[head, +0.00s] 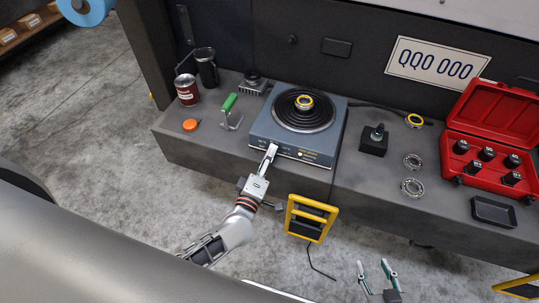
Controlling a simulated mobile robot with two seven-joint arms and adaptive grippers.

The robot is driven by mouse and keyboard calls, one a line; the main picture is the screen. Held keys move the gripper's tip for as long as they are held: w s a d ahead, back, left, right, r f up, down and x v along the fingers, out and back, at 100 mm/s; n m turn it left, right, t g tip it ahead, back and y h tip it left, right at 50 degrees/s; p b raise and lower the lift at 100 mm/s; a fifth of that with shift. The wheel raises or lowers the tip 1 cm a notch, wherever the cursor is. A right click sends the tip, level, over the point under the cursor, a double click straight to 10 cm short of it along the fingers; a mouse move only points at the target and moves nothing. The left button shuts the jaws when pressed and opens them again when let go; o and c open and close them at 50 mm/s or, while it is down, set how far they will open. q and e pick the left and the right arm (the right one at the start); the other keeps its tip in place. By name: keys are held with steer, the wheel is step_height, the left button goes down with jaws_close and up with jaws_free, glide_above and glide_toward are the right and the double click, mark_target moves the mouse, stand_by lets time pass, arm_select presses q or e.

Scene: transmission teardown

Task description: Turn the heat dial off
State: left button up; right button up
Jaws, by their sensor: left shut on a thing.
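The blue-grey hot plate (257,130) stands on the grey bench, with a dark round top and a yellow-rimmed ring part (304,102) on it. Its front panel carries small markings. My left gripper (269,150) is at the left part of that front panel, its fingers closed together against it. The heat dial is hidden behind the fingertips, so its setting cannot be read. My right gripper (375,268) shows at the bottom edge, low over the floor, its two fingers apart with nothing between them. It is well away from the hot plate.
On the bench (350,180), a green-handled tool (229,107), an orange cap (190,125), a red can (187,90) and a dark cup (205,66) are left of the plate. A black block (374,140), bearing rings (412,187) and an open red case (494,125) are right. A yellow frame (310,218) is in front.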

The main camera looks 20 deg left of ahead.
arm_select(q)
steer(key=n, duration=0.2)
steer(key=shift+f+n, duration=0.1)
steer(key=shift+n, duration=0.3)
steer(key=n+b, duration=0.1)
steer(key=n, duration=0.1)
steer(key=shift+n, duration=0.3)
steer(key=shift+f+n+b, duration=0.1)
steer(key=shift+n+b, duration=0.45)
steer(key=shift+n, duration=1.25)
steer(key=o, duration=1)
steer(key=shift+o, duration=0.2)
steer(key=shift+s, duration=0.2)
steer(key=s, duration=0.7)
steer(key=shift+s+a, duration=0.15)
steer(key=shift+s, duration=0.15)
